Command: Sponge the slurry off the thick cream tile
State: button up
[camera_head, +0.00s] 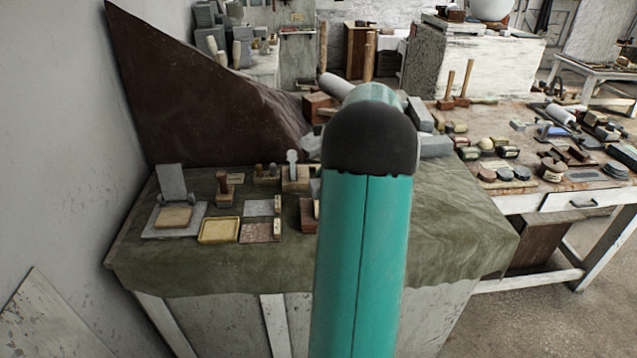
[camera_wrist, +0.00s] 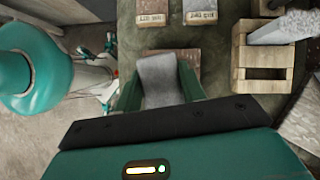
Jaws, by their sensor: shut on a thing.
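In the head view a thick cream tile (camera_head: 174,217) lies on a grey slab (camera_head: 152,232) at the left of the cloth-covered table. A yellow shallow tray (camera_head: 220,231) stands to its right. My gripper is hidden behind my arm in the head view. In the wrist view my gripper (camera_wrist: 160,88) has its green fingers closed on a grey, soft-looking piece (camera_wrist: 158,75). A brown block (camera_wrist: 184,56) shows just beyond the held piece. I cannot tell whether they touch. The cream tile does not show in the wrist view.
Two flat tiles, one grey (camera_head: 259,208) and one mottled (camera_head: 261,233), lie right of the tray with small labelled blocks. A wooden holder (camera_wrist: 262,72) with a grey tool stands at the wrist view's right. A grey upright block (camera_head: 171,181) stands behind the slab.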

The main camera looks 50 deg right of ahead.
jog(key=shift+w+a, duration=0.65)
jog(key=shift+a, duration=0.25)
jog(key=shift+w+a, duration=0.65)
jog(key=shift+a, duration=0.2)
jog(key=shift+s+d, duration=0.7)
jog(key=shift+d, duration=0.2)
jog(key=shift+s+d, duration=0.65)
jog(key=shift+d, duration=0.25)
jog(key=w+a, duration=0.2)
jog(key=a, duration=0.1)
jog(key=shift+w+a+r, duration=0.1)
jog(key=shift+w+a, duration=0.1)
jog(key=shift+w, duration=0.15)
jog(key=shift+s+d+r, duration=0.65)
jog(key=shift+d+r, duration=0.05)
jog(key=shift+d, duration=0.1)
